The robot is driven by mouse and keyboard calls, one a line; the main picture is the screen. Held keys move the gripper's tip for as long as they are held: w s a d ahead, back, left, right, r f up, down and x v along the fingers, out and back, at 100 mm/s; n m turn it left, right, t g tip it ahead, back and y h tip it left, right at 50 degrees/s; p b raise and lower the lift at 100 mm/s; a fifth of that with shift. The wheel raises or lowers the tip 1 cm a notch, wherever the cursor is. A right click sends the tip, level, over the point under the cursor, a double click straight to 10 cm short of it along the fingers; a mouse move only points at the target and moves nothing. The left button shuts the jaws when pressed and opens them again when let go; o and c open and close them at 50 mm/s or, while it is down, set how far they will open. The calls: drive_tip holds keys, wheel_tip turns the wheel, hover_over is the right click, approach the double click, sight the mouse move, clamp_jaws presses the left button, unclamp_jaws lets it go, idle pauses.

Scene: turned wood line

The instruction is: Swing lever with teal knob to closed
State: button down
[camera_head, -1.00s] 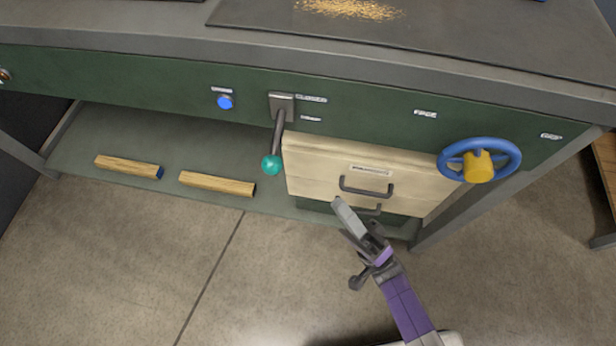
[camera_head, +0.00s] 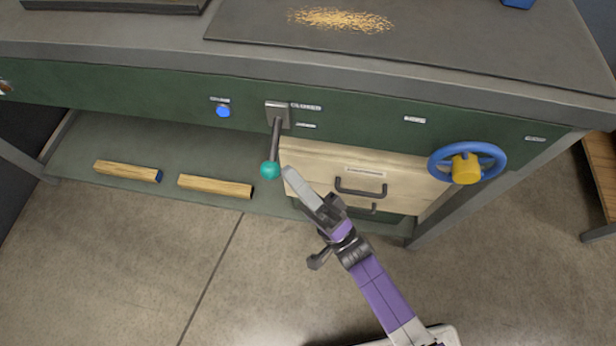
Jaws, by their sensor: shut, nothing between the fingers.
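The lever (camera_head: 276,138) hangs from a grey plate on the green front panel and points down, a little to the left. Its teal knob (camera_head: 269,170) is at the lower end. A small label beside the plate, at its upper right, appears to read "CLOSED"; a second label below it is too small to read. My gripper (camera_head: 288,172) is shut and empty. Its tip is just right of the teal knob in the picture, in front of the drawer's left edge. I cannot tell whether it touches the knob.
A pale wooden drawer front (camera_head: 320,165) with a dark handle (camera_head: 361,190) is right of the lever. A blue handwheel (camera_head: 497,152) with a yellow hub is farther right. A blue button (camera_head: 223,111) is to the left. Two wooden bars (camera_head: 215,186) lie on the lower shelf.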

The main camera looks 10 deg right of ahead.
drive_tip(key=shift+a, duration=0.1)
idle(0.3)
wheel_tip(320, 180, up, 9)
drive_tip(key=s+m+t+h+p, duration=0.2)
drive_tip(key=s+m+h+p, duration=0.1)
drive_tip(key=m+h+p, duration=1.3)
drive_tip(key=s+d+f+n+y, duration=0.1)
drive_tip(key=s+f+n+y, duration=0.1)
drive_tip(key=s, duration=0.4)
wheel_tip(320, 180, down, 2)
drive_tip(key=shift+s+d+f+y+b, duration=0.15)
drive_tip(key=shift+d+f+y+b, duration=0.1)
drive_tip(key=shift+y+b, duration=0.3)
drive_tip(key=shift+n, duration=0.3)
